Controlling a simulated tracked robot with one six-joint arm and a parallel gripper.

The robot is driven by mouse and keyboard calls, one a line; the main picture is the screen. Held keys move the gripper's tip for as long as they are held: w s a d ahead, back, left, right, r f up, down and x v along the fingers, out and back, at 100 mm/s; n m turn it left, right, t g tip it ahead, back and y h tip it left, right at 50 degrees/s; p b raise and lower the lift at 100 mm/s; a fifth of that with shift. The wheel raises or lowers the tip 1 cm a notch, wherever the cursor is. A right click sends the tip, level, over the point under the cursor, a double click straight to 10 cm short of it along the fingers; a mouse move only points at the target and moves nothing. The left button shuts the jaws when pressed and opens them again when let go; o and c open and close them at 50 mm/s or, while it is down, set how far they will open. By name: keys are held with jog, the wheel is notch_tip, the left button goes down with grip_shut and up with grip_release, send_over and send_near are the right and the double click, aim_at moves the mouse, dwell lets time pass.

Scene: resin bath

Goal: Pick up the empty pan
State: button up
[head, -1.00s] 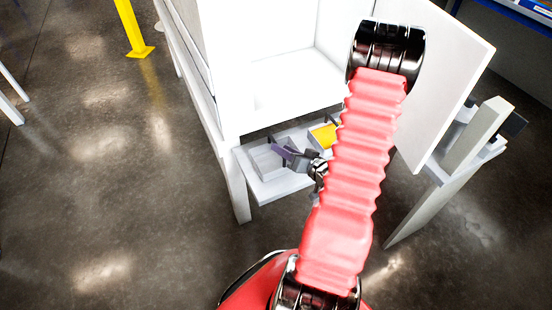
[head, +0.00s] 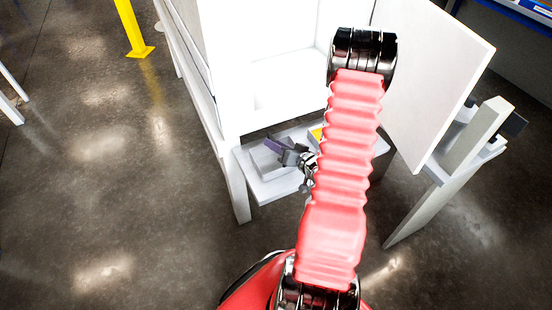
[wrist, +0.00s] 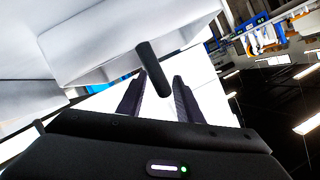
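The empty pan (head: 263,160) is a pale, shallow open box on the white shelf below the cabinet. Its pale wall and black handle (wrist: 153,68) show in the wrist view. My gripper (head: 278,148) is at the pan's handle side, partly over it in the head view. In the wrist view my gripper (wrist: 160,82) is open, its two dark fingers apart with the handle between them in the picture. I cannot tell whether either finger touches the handle. A second pan with yellow contents (head: 316,134) is mostly hidden behind my arm.
The white cabinet (head: 285,75) stands above the shelf (head: 272,190), with its door (head: 430,75) open to the right. A pale stand (head: 470,140) is at the right. A yellow post (head: 130,28) stands at the far left.

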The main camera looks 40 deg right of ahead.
jog(key=shift+c, duration=0.5)
grip_shut()
dwell(0.8)
